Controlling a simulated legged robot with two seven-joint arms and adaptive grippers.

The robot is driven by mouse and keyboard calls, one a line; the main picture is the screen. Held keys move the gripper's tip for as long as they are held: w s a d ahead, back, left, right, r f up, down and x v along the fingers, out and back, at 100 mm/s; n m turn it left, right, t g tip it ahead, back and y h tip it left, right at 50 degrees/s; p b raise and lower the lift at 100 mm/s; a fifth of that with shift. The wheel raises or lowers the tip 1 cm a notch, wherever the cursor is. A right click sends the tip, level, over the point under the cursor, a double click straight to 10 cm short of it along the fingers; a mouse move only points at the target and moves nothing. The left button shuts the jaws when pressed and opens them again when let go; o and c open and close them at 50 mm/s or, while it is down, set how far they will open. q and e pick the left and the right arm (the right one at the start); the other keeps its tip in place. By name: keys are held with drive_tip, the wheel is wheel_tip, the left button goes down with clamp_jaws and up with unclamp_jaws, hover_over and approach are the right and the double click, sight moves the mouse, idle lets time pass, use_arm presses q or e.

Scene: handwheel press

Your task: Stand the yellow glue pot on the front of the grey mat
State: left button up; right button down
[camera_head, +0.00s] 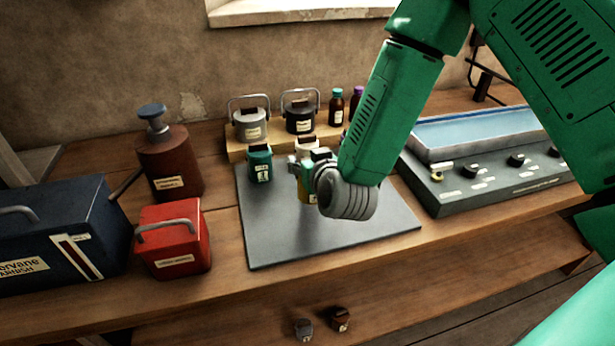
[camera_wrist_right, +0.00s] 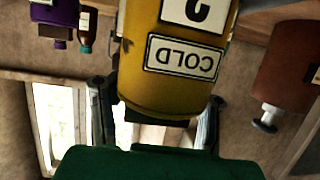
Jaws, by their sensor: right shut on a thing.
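The grey mat (camera_head: 280,240) lies flat on the wooden bench. My right gripper (camera_head: 308,166) is over the middle of the mat, shut on the yellow glue pot (camera_head: 304,191). In the head view the gripper and wrist hide most of the pot. In the right wrist view the yellow pot (camera_wrist_right: 178,60) fills the middle between the fingers, its "COLD" label upside down, as is the room in that view. The pot looks about upright. I cannot tell whether its base touches the mat. My left gripper is not in view.
A green pot (camera_head: 260,165) stands at the mat's back left; a white pot (camera_head: 306,148) is behind the yellow one. A red box (camera_head: 174,240) is left of the mat, a control panel (camera_head: 490,175) right. The mat's front is clear. Small pots (camera_head: 341,319) sit lower down.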

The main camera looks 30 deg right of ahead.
drive_tip(key=shift+s+a+f, duration=0.1)
drive_tip(key=shift+a+f, duration=0.05)
drive_tip(key=shift+f, duration=0.5)
drive_tip(key=shift+a+f, duration=0.15)
drive_tip(key=shift+f, duration=0.8)
drive_tip(key=shift+d+f, duration=0.1)
drive_tip(key=shift+f, duration=0.05)
drive_tip(key=shift+d, duration=0.4)
drive_tip(key=c, duration=0.7)
unclamp_jaws()
drive_tip(key=shift+d+f, duration=0.1)
drive_tip(key=shift+d, duration=0.05)
drive_tip(key=shift+a, duration=0.4)
drive_tip(key=shift+s+a+r, duration=0.25)
drive_tip(key=shift+s+r, duration=0.05)
drive_tip(key=shift+s, duration=0.1)
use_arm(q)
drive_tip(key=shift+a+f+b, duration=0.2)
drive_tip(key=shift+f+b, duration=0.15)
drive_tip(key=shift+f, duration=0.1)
use_arm(e)
drive_tip(key=v, duration=1.1)
